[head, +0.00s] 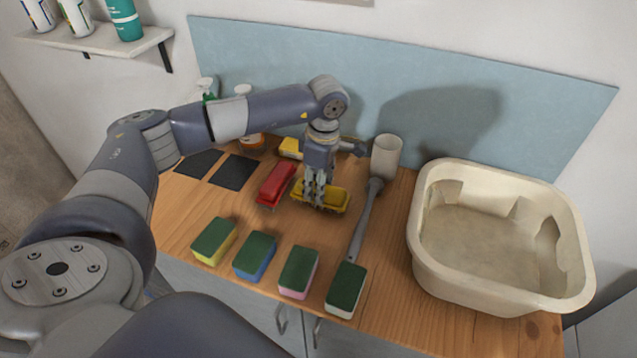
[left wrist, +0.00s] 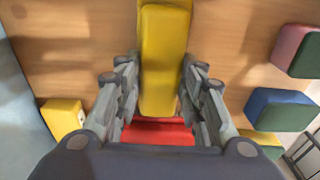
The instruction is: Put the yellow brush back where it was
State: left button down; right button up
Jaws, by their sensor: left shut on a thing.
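The yellow brush (head: 338,194) is at the middle of the wooden counter in the head view. It has a yellow back and lies crosswise. My left gripper (head: 318,200) points down from above and is shut on it. In the left wrist view the yellow brush (left wrist: 163,60) runs between the two fingers. Whether it touches the counter or hangs just above it, I cannot tell. A red brush (head: 277,184) lies just left of it, and in the left wrist view the red brush (left wrist: 158,132) shows beyond the fingertips. My right gripper is not in view.
Two dark square mats (head: 234,172) lie at the back left, before some bottles (head: 208,88). A yellow block (head: 291,147) is behind the gripper. Several green-topped sponges (head: 255,254) line the front.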

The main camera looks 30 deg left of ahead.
pick_arm(q)
jog(key=shift+f, duration=0.15)
jog(key=c, duration=1.3)
grip_release()
jog(key=shift+o, duration=1.2)
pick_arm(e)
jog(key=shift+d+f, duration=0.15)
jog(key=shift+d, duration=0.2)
